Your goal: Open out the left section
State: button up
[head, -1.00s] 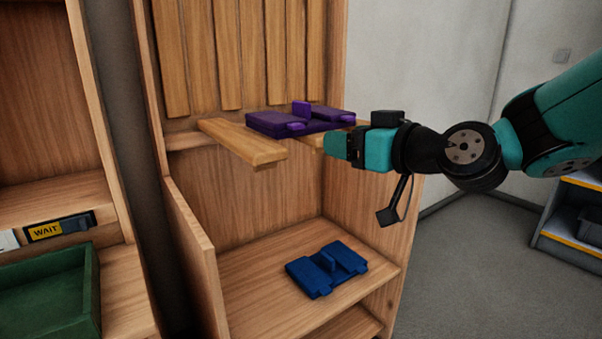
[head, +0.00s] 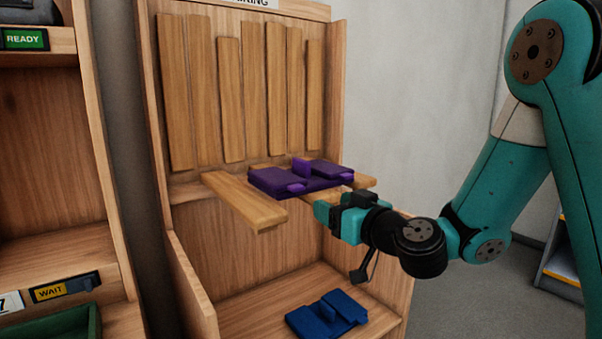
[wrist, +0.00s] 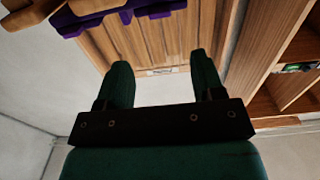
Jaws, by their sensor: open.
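A purple folding piece (head: 322,184) lies across two wooden bars in front of the slatted cabinet back. It has a left flat section (head: 272,179), a right flat section (head: 332,168), an upright fin between them and small lighter tabs at the front. Both sections look folded in. Its underside edge shows at the top left of the wrist view (wrist: 68,22). My gripper (head: 326,212) is open and empty, just below and in front of the purple piece's right part, apart from it. In the wrist view its two green fingers (wrist: 162,80) are spread with nothing between them.
The left wooden bar (head: 245,203) juts out toward me. A similar blue piece (head: 327,314) lies on the lower shelf (head: 262,307). At left stands another cabinet with a WAIT sign (head: 52,290), a READY sign (head: 24,39) and a green tray (head: 60,325). Open floor lies at right.

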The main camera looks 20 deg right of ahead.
aim_at(299, 188)
jog(key=p+x, duration=0.8)
jog(key=x, duration=0.2)
jog(key=shift+w+a+r, duration=0.1)
jog(key=shift+w+a, duration=0.05)
jog(key=shift+w, duration=0.2)
jog(key=shift+w+a, duration=0.1)
jog(key=shift+w, duration=0.4)
grip_shut()
